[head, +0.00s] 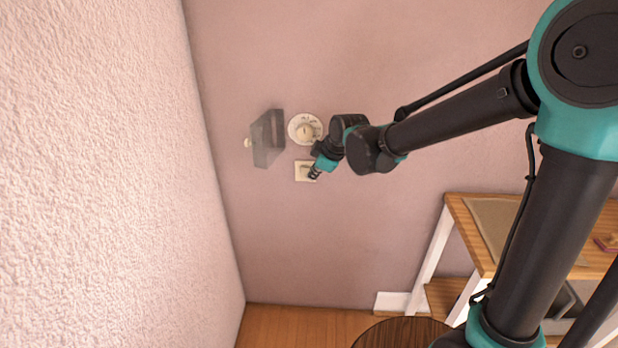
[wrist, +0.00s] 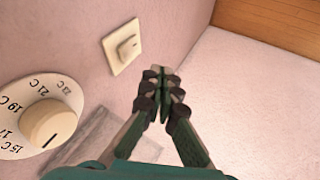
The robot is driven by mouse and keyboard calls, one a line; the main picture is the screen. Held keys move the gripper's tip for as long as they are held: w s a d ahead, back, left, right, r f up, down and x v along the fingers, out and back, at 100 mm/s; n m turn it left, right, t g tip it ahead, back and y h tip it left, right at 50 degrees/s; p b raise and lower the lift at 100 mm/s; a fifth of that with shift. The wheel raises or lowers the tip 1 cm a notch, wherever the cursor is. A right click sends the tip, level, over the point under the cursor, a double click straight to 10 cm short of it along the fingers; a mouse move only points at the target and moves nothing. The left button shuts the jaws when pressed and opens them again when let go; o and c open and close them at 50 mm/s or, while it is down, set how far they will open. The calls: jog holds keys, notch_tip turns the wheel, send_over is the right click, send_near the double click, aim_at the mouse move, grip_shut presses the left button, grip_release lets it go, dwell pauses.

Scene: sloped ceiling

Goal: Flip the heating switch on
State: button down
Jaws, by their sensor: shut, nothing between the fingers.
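The heating switch, a small cream square plate with a rocker, is on the pink wall in the head view (head: 301,170) and at the upper middle of the wrist view (wrist: 122,46). A round white thermostat dial (head: 305,129) is just above it in the head view; in the wrist view the dial (wrist: 40,118) is at the left, with temperature marks around a cream knob. My gripper (head: 314,174) overlaps the switch's right side in the head view. In the wrist view my gripper (wrist: 160,78) is shut and empty, with its tips to the right of the switch. I cannot tell whether it touches the plate.
A grey translucent box (head: 268,138) with a small knob sticks out of the wall left of the dial. A white textured wall (head: 90,170) stands at the left. A wooden desk (head: 475,212) with white legs is at the lower right, and a round dark wooden top (head: 400,333) is at the bottom.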

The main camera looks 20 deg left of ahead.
jog(key=shift+s+v, duration=0.2)
jog(key=shift+v, duration=1.75)
jog(key=shift+d+f, duration=0.1)
jog(key=s+d+f+m+h, duration=0.1)
jog(key=s+d+f+m, duration=0.2)
jog(key=d, duration=0.7)
jog(key=s+d+f+m+h, duration=0.1)
jog(key=d+f+m+h, duration=0.15)
jog(key=d+m, duration=0.55)
jog(key=s+d+f+m, duration=0.1)
jog(key=d+f+m, duration=0.15)
jog(key=d, duration=1.05)
jog(key=s+d+f+m+h, duration=0.2)
jog(key=s+d+f+m, duration=0.3)
jog(key=s+d, duration=0.3)
jog(key=shift+s+d+m, duration=0.4)
jog(key=shift+m, duration=0.15)
